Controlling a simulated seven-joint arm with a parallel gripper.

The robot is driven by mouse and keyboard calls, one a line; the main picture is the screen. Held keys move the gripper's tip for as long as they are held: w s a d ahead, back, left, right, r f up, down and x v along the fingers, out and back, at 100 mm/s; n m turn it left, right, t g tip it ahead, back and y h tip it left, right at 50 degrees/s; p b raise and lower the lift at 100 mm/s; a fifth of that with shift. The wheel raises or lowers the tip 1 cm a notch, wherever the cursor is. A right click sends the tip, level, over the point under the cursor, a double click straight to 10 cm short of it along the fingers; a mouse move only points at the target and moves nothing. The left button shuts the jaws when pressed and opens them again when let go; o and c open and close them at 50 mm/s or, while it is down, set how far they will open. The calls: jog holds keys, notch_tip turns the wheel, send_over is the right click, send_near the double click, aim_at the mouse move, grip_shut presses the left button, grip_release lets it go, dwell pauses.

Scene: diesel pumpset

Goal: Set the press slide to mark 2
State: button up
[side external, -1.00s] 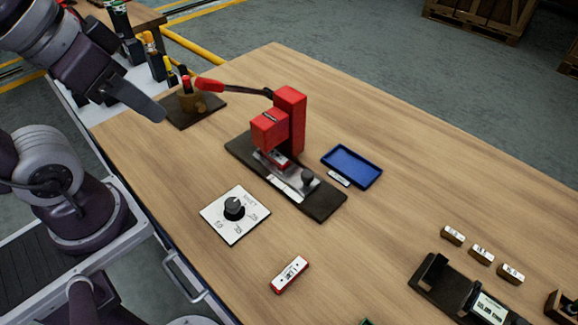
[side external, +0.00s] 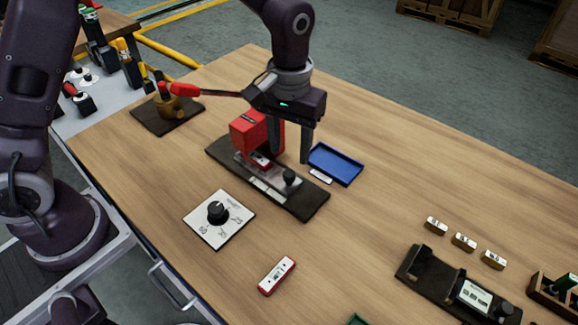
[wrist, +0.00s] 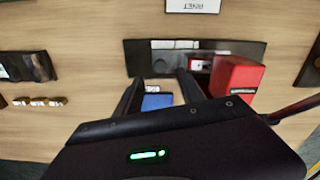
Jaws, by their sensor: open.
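A small red-framed piece (side external: 260,160) sits under the press head. My gripper (side external: 291,158) is open and empty, pointing down beside the press, behind the slide knob. In the wrist view, the gripper (wrist: 158,78) is short of the slide (wrist: 176,44), and the red press head (wrist: 236,75) is close to the right finger. I cannot read any slide marks.
A blue tray (side external: 336,165) lies just right of the gripper. A white dial plate (side external: 219,228) and a red-white block (side external: 277,275) are in front. Several small labelled blocks (side external: 464,242) and a dark fixture (side external: 425,272) are at right. The table middle right is clear.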

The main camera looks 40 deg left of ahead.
aim_at(289, 173)
notch_tip(289, 173, down, 6)
jog(key=shift+f, duration=0.2)
grip_shut()
dwell(1.4)
